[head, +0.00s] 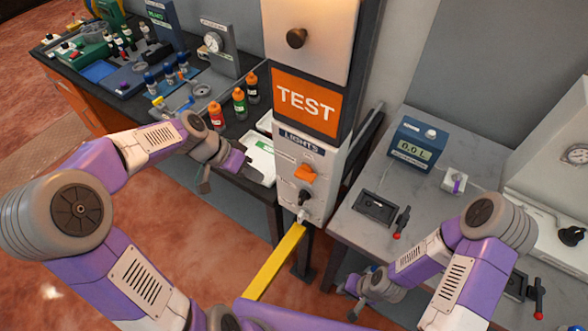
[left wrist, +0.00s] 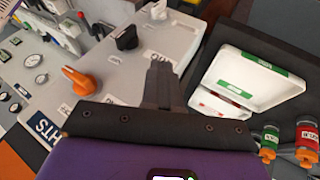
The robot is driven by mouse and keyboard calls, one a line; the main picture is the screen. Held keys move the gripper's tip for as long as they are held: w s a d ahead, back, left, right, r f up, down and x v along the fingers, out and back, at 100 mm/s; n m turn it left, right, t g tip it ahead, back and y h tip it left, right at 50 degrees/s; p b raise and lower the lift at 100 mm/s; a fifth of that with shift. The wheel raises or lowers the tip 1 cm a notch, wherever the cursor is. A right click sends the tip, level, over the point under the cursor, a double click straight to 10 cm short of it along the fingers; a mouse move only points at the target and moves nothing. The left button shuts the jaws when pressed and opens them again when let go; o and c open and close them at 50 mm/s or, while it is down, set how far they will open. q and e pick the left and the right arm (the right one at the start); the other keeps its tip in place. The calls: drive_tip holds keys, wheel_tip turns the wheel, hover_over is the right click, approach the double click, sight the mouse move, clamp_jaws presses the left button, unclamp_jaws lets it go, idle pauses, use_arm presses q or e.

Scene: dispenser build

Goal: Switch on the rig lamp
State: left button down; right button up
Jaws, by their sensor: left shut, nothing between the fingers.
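The white panel labelled LIGHTS (head: 308,148) stands in the middle of the head view. It carries an orange rotary switch (head: 305,173) above a black knob (head: 304,198). In the left wrist view the orange switch (left wrist: 80,80) and the black knob (left wrist: 127,38) lie left of and beyond my fingers. My left gripper (head: 254,174) is shut and empty, left of the panel and apart from the orange switch. Its closed fingers show in the left wrist view (left wrist: 161,72). My right gripper (head: 346,303) hangs low beside the right table; its finger gap is unclear. I cannot identify the lamp itself.
An orange TEST sign (head: 306,103) is above the panel. White trays (head: 262,155) and several small bottles (head: 239,104) stand on the dark bench behind my left gripper. A yellow bar (head: 275,262) extends below the panel. The grey right table (head: 405,215) holds a blue meter (head: 413,145).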

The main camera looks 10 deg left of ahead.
sight(302, 198)
use_arm(q)
drive_tip(key=r, duration=0.3)
drive_tip(key=shift+a+r+m, duration=0.2)
drive_tip(key=shift+m, duration=0.2)
use_arm(e)
drive_tip(key=shift+w+r, duration=0.1)
drive_tip(key=shift+w, duration=0.25)
drive_tip(key=shift+s, duration=0.1)
use_arm(q)
drive_tip(key=d+f, duration=0.8)
drive_tip(key=d, duration=0.1)
drive_tip(key=shift+w+d+b, duration=0.25)
drive_tip(key=shift+w+b, duration=0.05)
drive_tip(key=shift+b, duration=0.05)
use_arm(e)
drive_tip(key=shift+f, duration=0.35)
